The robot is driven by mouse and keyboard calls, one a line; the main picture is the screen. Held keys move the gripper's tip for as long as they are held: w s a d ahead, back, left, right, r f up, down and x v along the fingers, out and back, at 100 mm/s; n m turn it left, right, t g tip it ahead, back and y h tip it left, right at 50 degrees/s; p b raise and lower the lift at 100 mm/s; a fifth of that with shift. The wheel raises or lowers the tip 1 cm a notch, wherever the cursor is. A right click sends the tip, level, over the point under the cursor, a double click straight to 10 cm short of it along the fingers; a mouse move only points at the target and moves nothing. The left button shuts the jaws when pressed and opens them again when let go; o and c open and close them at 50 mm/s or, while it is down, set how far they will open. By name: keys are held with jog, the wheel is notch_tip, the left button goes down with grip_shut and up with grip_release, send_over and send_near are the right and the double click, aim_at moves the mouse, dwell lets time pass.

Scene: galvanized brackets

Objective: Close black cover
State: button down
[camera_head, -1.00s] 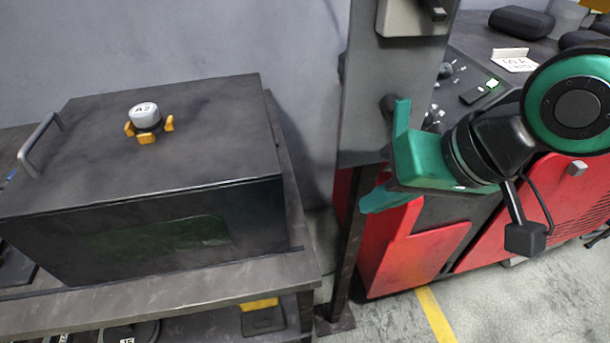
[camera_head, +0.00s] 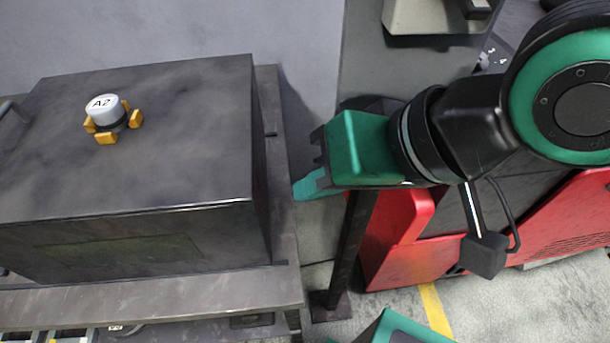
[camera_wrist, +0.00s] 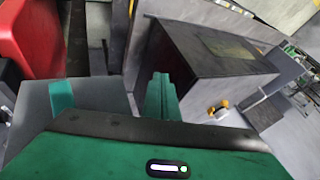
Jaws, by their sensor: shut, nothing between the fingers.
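The black cover (camera_head: 185,150) is the top of a large dark box on a workbench at the left. Its lid lies flat on the box, with no gap that I can make out along the front edge. The box also shows in the wrist view (camera_wrist: 185,58). My gripper (camera_head: 308,185), green, is shut and empty, to the right of the box and apart from it. In the wrist view its fingers (camera_wrist: 160,92) show ahead of the palm.
A white knob marked A2 with yellow lugs (camera_head: 108,115) sits on the lid. The bench (camera_head: 190,298) extends past the box's right side. A grey post (camera_head: 375,70) and a red machine (camera_head: 400,235) stand at the right.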

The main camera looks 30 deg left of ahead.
send_near(264, 207)
jog(key=x, duration=0.3)
jog(key=shift+a+f, duration=0.25)
jog(key=shift+f, duration=0.05)
dwell(0.4)
